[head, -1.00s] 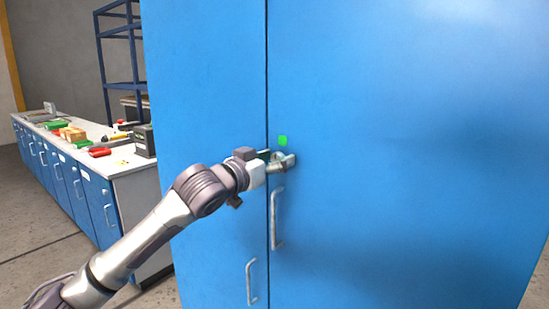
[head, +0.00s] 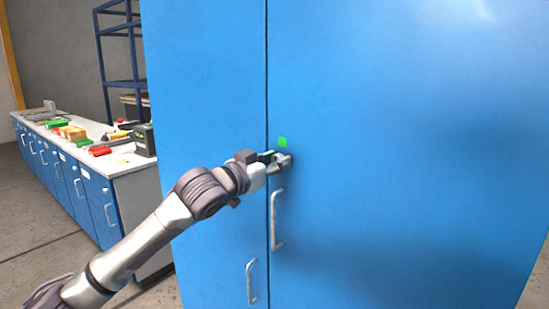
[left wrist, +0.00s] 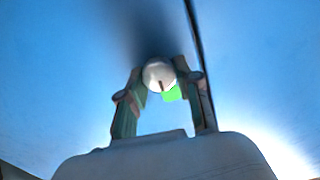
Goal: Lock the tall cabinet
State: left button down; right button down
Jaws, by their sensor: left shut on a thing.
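The tall blue cabinet (head: 400,110) fills most of the head view, its two doors closed along a dark vertical seam. My left gripper (head: 281,161) is at the right door, just beside the seam and above the door handle. In the left wrist view its two fingers (left wrist: 160,75) are shut on a round pale lock knob (left wrist: 158,72) with a dark slot. A small green mark (head: 283,142) is on the door just above the gripper; it also shows by the knob in the left wrist view (left wrist: 172,95). The fingers mostly hide the knob in the head view.
A silver handle (head: 276,220) is on the right door below my gripper, and another handle (head: 251,282) is lower on the left door. A long white-topped bench (head: 130,165) with several small items stands at the left, with a blue rack (head: 121,84) behind it.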

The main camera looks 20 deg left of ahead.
pick_arm(q)
jog(key=m+p, duration=0.6)
jog(key=shift+r, duration=0.2)
jog(key=m+p, duration=0.2)
jog(key=shift+m, duration=0.4)
jog(key=m+p, duration=0.3)
jog(key=m, duration=0.1)
jog(key=shift+d+f+p, duration=0.1)
jog(key=shift+f+p, duration=0.05)
jog(key=shift+p, duration=0.25)
jog(key=shift+f+m+p, duration=0.2)
jog(key=shift+m+p, duration=0.9)
jog(key=shift+m, duration=0.9)
jog(key=c, duration=0.8)
grip_release()
jog(key=v, duration=1.2)
